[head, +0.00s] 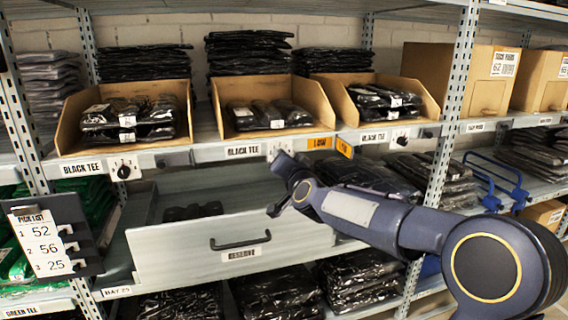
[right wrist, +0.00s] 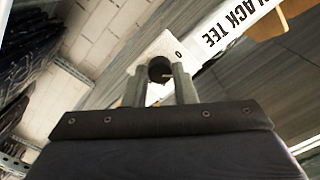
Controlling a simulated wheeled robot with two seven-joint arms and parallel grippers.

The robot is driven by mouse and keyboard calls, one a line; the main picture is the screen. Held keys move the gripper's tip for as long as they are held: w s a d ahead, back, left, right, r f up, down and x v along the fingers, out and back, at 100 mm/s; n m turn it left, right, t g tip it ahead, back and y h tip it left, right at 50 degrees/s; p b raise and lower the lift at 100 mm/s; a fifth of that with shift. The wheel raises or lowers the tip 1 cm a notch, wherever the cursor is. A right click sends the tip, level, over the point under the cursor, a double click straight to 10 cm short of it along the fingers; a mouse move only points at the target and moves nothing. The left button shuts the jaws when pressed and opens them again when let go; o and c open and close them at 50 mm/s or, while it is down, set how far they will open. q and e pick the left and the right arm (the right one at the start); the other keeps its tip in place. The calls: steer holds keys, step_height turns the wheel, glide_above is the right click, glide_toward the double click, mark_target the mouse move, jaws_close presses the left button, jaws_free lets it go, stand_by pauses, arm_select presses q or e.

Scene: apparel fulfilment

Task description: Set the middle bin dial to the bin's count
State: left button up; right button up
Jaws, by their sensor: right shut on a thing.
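The middle bin (head: 229,128) is an open cardboard bin on the shelf, holding a few black packaged tees (head: 268,114). A "BLACK TEE" label (head: 243,151) is on the shelf edge below it. The middle dial's white plate (head: 272,149) is right of this label, largely covered by my right gripper (head: 284,160). In the right wrist view, the dark round knob (right wrist: 160,68) sits between the fingertips of my right gripper (right wrist: 160,82), which is shut on it. A "0" shows on the plate (right wrist: 172,48); other marks and the knob's setting cannot be read. My left gripper is not in view.
Similar bins with dials stand left (head: 123,168) and right (head: 400,138). Orange "LOW" tags (head: 320,143) stick out right of the middle dial. A grey drawer (head: 200,250) juts out below. A pick list board (head: 48,240) reading 52, 56, 25 hangs at left.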

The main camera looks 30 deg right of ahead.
stand_by(0.4)
steer(key=o, duration=1)
steer(key=v, duration=0.8)
